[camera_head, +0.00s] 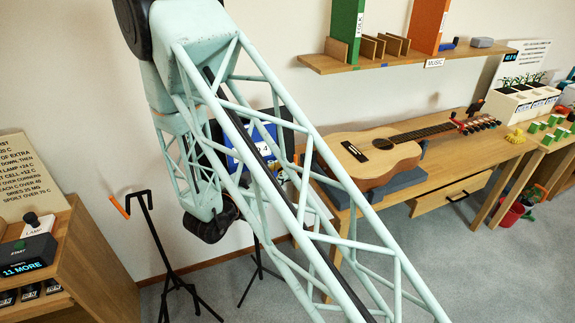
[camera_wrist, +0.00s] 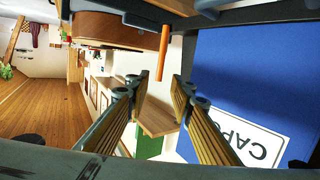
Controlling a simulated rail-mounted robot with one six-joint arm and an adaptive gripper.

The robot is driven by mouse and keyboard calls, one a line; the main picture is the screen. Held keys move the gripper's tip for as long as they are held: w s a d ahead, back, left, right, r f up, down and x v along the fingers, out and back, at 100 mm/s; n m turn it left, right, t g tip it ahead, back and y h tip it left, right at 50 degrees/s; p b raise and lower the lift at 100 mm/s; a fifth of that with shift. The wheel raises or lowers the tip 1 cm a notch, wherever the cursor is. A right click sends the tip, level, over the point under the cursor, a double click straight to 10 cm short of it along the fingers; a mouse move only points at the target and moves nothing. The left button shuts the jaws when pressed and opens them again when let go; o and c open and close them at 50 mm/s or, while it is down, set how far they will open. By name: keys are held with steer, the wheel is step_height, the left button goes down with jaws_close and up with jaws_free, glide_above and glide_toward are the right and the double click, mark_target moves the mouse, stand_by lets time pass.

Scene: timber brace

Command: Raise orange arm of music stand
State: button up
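In the wrist view a slim orange arm (camera_wrist: 162,52) runs from near a dark bar at the top towards the space between my fingers. A blue board (camera_wrist: 235,75) with a white CAPO label is to its right. My gripper (camera_wrist: 161,97) is open and empty; the orange arm's tip appears just above the fingertips, with no clear contact. In the head view the blue board (camera_head: 240,150) is partly behind my arm's truss, with a small orange piece (camera_head: 296,160) near its right side. My gripper's fingers are hidden there.
A black stand (camera_head: 150,225) with another orange arm (camera_head: 119,207) stands at the left. A guitar (camera_head: 375,155) rests on the wooden bench. A shelf (camera_head: 400,58) with binders is on the wall above. A wooden cabinet (camera_head: 90,260) is at the lower left.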

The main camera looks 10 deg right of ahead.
steer(key=shift+v, duration=2.05)
steer(key=shift+d, duration=0.15)
